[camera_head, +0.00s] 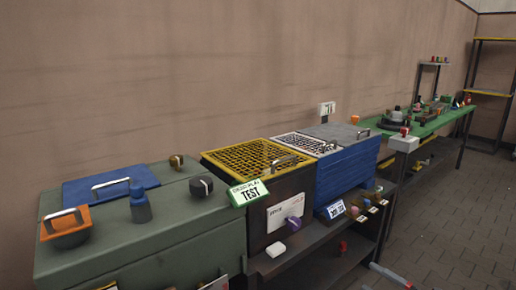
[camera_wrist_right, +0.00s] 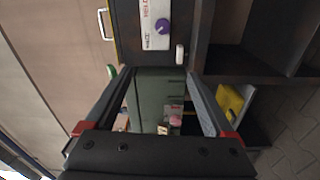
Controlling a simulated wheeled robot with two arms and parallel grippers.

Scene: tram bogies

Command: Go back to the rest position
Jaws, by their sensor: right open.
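My right gripper (camera_wrist_right: 158,76) shows in the right wrist view with its two dark fingers apart and red parts near their bases. No object is held between the fingers; a green cabinet front with small coloured parts shows through the gap. In the head view, a grey bar with a red end (camera_head: 391,275) shows low at the right; it looks like part of my right gripper, in front of the bench and apart from it. My left gripper is in neither view.
A green cabinet (camera_head: 150,245), a box with a yellow grille (camera_head: 255,158) and a blue box (camera_head: 345,172) line the wall. A purple knob (camera_wrist_right: 163,26) shows ahead of my right gripper. A green table (camera_head: 440,118) stands farther back. The floor (camera_head: 445,220) at right is clear.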

